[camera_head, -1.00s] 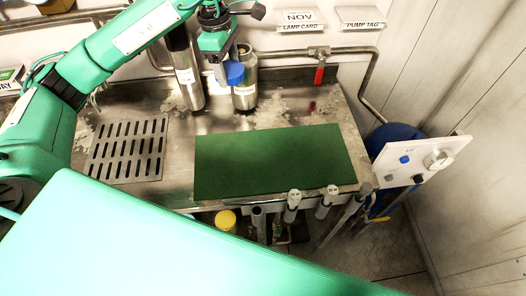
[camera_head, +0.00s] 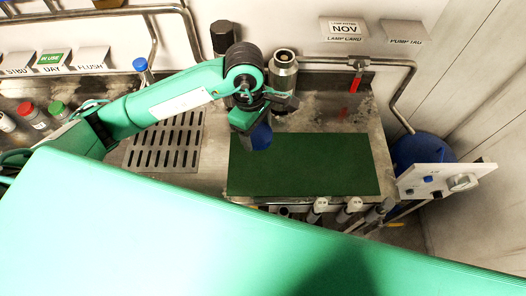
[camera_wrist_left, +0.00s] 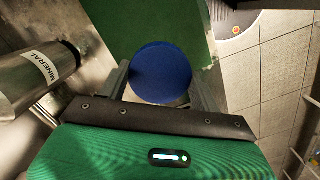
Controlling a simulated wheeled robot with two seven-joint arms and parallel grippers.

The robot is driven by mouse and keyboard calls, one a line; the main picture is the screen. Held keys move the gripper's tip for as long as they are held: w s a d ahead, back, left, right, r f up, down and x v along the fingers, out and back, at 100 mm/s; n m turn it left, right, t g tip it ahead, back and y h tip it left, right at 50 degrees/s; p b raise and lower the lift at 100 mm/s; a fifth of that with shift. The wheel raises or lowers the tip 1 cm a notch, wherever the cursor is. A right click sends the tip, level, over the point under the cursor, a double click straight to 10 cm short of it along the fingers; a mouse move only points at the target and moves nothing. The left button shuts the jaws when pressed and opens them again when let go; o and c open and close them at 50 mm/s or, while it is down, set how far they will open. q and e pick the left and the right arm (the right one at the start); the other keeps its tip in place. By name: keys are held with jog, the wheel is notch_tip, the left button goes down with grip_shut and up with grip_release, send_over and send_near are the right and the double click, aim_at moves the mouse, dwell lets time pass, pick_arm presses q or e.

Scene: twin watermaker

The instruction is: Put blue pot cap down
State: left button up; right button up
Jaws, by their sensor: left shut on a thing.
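The blue pot cap (camera_wrist_left: 161,73) is a round blue disc between the two fingers of my left gripper (camera_wrist_left: 162,82) in the left wrist view. In the head view the blue cap (camera_head: 260,137) shows just below my left gripper (camera_head: 250,127), over the left part of the green mat (camera_head: 310,165). The gripper is shut on the cap. I cannot tell the exact gap between cap and mat. My right gripper is not in view.
A steel bottle (camera_head: 284,75) with an open top stands behind the mat; the wrist view shows a MINERAL-labelled bottle (camera_wrist_left: 35,75). A slotted drain (camera_head: 165,148) lies left of the mat. A red-handled valve (camera_head: 355,80) is behind. Much of the mat is clear.

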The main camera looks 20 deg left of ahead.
pick_arm(q)
jog(key=p, duration=0.2)
send_over(259, 162)
notch_tip(259, 162, down, 9)
jog(key=shift+a+f, duration=0.15)
jog(key=shift+f, duration=0.05)
notch_tip(259, 162, down, 3)
jog(key=shift+f+p, duration=0.2)
jog(key=shift+p, duration=0.55)
jog(key=shift+f, duration=0.4)
jog(key=shift+f, duration=0.15)
jog(key=o, duration=1.2)
